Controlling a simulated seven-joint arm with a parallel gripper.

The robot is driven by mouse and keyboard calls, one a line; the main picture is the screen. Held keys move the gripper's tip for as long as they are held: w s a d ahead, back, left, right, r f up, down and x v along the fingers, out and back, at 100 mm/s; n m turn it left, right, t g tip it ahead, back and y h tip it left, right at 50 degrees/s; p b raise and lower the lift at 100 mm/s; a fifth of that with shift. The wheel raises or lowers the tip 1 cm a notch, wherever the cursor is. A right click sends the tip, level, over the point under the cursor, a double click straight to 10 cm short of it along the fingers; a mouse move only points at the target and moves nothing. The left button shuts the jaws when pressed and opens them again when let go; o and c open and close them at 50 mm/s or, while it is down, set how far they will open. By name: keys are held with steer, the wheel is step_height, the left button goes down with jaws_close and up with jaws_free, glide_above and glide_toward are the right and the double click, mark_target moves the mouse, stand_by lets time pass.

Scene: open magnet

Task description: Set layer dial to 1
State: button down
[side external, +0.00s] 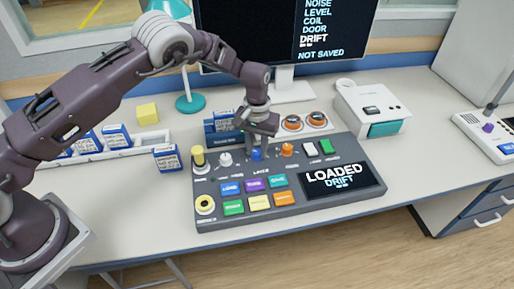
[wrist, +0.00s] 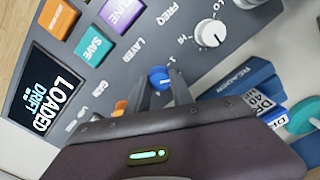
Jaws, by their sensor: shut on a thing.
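The layer dial is a small blue knob (side external: 257,155) at the back of the grey control panel (side external: 200,220). In the wrist view the blue layer dial (wrist: 160,77) sits beside the printed word LAYER, with a small mark near it. My gripper (side external: 254,146) reaches down onto the dial from above. In the wrist view my gripper (wrist: 161,86) has one finger on each side of the dial, shut on it. The dial's pointer is too small or hidden to read. The panel screen (side external: 342,180) reads LOADED DRIFT.
A white FREQ knob (wrist: 210,33) and an orange knob (side external: 287,149) flank the dial. Coloured buttons (side external: 259,201) lie in front. Blue labelled cartridges (side external: 220,126) stand close behind. A monitor (side external: 320,30) reading NOT SAVED and a white printer-like box (side external: 371,107) stand behind the panel.

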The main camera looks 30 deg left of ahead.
steer(key=n, duration=0.4)
steer(key=shift+n, duration=2.2)
steer(key=c, duration=1.1)
jaws_free()
